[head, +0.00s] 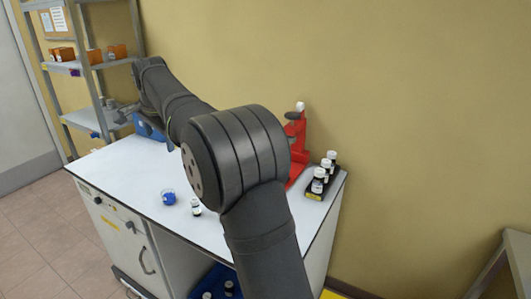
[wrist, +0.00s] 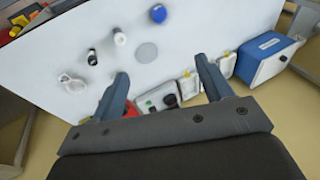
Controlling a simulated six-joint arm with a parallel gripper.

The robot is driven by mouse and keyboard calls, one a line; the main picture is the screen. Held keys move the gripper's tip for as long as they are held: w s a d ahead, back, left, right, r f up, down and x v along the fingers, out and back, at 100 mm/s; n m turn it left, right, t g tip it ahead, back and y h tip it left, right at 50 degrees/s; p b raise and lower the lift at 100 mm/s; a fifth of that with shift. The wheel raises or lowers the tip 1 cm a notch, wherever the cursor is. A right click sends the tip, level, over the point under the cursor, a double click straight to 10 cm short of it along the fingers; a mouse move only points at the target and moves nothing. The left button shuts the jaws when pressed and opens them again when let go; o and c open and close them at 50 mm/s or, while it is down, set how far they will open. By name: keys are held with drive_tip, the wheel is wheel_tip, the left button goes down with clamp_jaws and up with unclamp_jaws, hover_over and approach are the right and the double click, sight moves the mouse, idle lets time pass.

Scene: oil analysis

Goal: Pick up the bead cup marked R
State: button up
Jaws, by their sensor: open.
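No mark R is readable in either view, so I cannot tell which container is the bead cup. In the wrist view, two small clear containers with yellow on them, one nearer (wrist: 188,84) and one farther right (wrist: 227,62), stand at the bench edge, partly hidden by my right finger. My gripper (wrist: 162,70) is open, its fingers wide apart above the bench edge, with nothing held between them.
A blue box (wrist: 268,52) stands right of the fingers. A clear beaker (wrist: 72,83), a dark-capped vial (wrist: 92,57) and a white cylinder (wrist: 119,38) stand on the bench (head: 130,180). A red stand (head: 298,140) and a vial rack (head: 314,195) are at the right; shelves (head: 75,67) at left.

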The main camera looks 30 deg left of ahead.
drive_tip(key=n+g, duration=0.1)
drive_tip(key=n, duration=1.5)
approach(168, 194)
wheel_tip(168, 194, down, 4)
drive_tip(key=shift+r, duration=0.2)
drive_tip(key=shift+a+x, duration=0.15)
drive_tip(key=shift+x, duration=1.25)
drive_tip(key=shift+a+x, duration=0.1)
drive_tip(key=shift+x, duration=1.3)
drive_tip(key=shift+r, duration=0.1)
drive_tip(key=c, duration=1.1)
